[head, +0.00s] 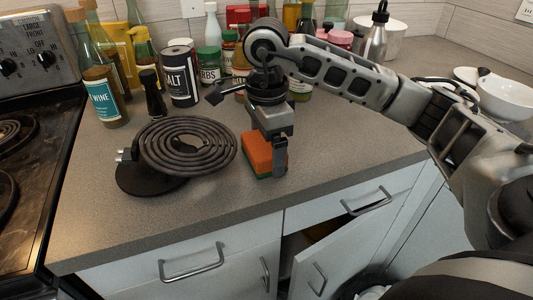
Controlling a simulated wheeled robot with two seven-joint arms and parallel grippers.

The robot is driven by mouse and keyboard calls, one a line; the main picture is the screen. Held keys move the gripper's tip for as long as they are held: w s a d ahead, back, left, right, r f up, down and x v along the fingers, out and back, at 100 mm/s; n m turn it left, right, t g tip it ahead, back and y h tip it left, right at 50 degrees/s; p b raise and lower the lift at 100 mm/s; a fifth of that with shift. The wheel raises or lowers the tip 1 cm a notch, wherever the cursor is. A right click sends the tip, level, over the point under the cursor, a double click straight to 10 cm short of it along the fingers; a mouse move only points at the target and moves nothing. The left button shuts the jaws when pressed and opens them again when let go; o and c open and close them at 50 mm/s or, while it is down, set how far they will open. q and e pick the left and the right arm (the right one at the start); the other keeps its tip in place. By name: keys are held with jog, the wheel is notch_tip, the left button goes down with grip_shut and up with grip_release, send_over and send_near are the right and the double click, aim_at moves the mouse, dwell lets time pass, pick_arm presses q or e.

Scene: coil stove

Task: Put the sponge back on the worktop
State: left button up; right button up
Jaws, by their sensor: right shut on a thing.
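An orange sponge with a green underside (258,155) is on or just above the grey worktop (220,205), right of the stove coil. I cannot tell whether its underside touches the surface. My right gripper (279,160) points down over the sponge and is shut on it, with one finger showing on its right side. The other finger is hidden. My left gripper is not in view.
A coil burner (187,145) lies on a dark round disc (140,180), left of the sponge. Bottles, jars and a salt tin (180,72) crowd the back. The stove (30,130) stands at left. A cupboard door (345,250) below hangs open.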

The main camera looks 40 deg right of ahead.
jog(key=shift+s, duration=0.1)
jog(key=shift+f, duration=0.15)
jog(key=o, duration=0.6)
jog(key=shift+f, duration=0.1)
jog(key=shift+o, duration=1.3)
jog(key=shift+r, duration=0.3)
notch_tip(320, 180, up, 11)
jog(key=shift+f+p, duration=0.15)
jog(key=shift+p, duration=1.1)
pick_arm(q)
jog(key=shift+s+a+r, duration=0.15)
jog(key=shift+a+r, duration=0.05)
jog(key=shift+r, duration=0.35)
pick_arm(e)
jog(key=shift+r, duration=0.65)
jog(key=shift+f, duration=0.1)
